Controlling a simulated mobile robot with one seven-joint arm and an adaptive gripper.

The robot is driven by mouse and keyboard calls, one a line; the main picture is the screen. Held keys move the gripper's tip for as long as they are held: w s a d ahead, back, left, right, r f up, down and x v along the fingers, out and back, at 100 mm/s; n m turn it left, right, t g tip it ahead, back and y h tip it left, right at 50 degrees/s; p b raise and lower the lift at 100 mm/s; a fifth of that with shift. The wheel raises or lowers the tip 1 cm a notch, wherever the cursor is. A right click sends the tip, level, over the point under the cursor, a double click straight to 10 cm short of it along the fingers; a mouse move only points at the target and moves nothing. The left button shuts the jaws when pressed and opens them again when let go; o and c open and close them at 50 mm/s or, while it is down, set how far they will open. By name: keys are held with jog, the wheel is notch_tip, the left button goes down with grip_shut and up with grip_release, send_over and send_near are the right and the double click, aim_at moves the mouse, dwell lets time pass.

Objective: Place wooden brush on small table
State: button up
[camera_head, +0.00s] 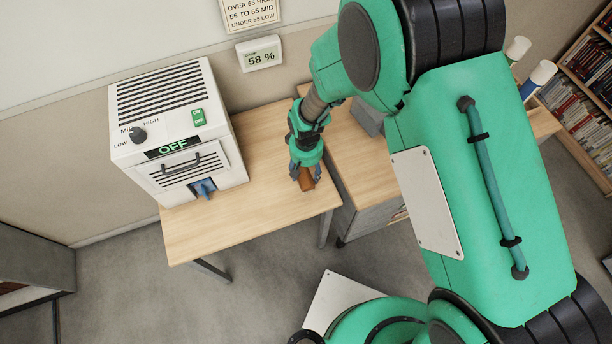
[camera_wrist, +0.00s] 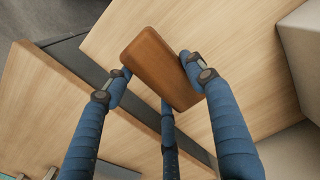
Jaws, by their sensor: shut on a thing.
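The wooden brush (camera_head: 306,181) is a brown block; it also shows in the wrist view (camera_wrist: 158,62). My gripper (camera_head: 303,172) is shut on it with blue fingers, which show on both sides of it in the wrist view (camera_wrist: 160,80). The small table (camera_head: 255,215) has a light wood top; it also shows in the wrist view (camera_wrist: 240,38). The brush is over the table's right part, near the edge by the gap. I cannot tell whether it touches the top. The underside of the brush is hidden.
A white machine (camera_head: 175,130) with an OFF display stands on the table's left part. A wooden desk (camera_head: 350,145) with drawers is close on the right, across a narrow gap. The table's front middle is clear. A 58 % display (camera_head: 260,54) hangs on the wall.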

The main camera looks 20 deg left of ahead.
aim_at(306, 176)
jog(key=shift+f+b, duration=0.3)
jog(key=shift+f, duration=1.45)
jog(key=shift+f, duration=0.1)
jog(key=o, duration=1.3)
jog(key=shift+c, duration=0.2)
notch_tip(306, 176, up, 12)
jog(key=shift+r+p, duration=0.1)
jog(key=shift+p, duration=0.75)
